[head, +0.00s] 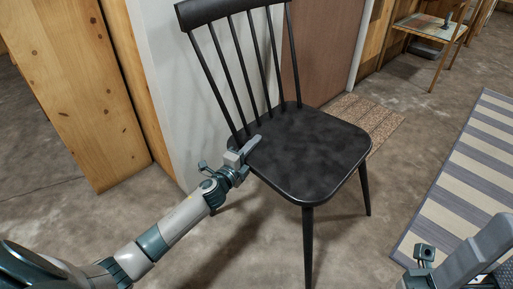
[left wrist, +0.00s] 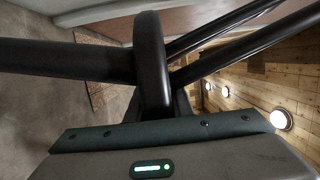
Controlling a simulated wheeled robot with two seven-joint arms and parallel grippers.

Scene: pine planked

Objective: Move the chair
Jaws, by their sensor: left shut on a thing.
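The black spindle-back chair (head: 310,150) stands upright in the middle of the head view. Its seat faces me, with the backrest at the upper left. My left gripper (head: 243,150) is shut on the left edge of the seat, close to the back spindles. In the left wrist view the dark rounded seat edge (left wrist: 150,60) runs down to the gripper body, with chair bars on both sides; the fingertips are hidden there. My right gripper (head: 425,258) is partly in view at the lower right, apart from the chair; its jaws cannot be made out.
A striped rug (head: 440,195) lies on the right. A brown mat (head: 375,118) lies behind the chair, before a brown door (head: 325,50). A white wall end and wooden panel (head: 75,90) stand close on the left. A small table (head: 425,28) is at the back right. Bare floor surrounds the chair's front.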

